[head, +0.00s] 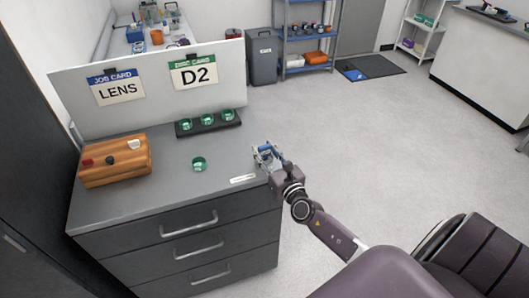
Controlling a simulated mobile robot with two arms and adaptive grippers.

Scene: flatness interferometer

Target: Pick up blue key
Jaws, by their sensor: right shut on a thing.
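My right gripper (267,156) is at the right edge of the grey cabinet top (170,207), its arm coming in from the lower right. It is shut on a small blue thing (266,149), which looks like the blue key and is mostly hidden by the fingers. An orange-brown wooden block (115,164) sits at the left of the cabinet top, with a dark red, a black and a white piece on it. My left gripper is not in view.
A dark rack (209,123) with green discs stands at the back of the top, and a loose green disc (199,164) lies in front of it. A white label (243,179) is near the front right. A panel with cards reading LENS and D2 stands behind. Floor is clear to the right.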

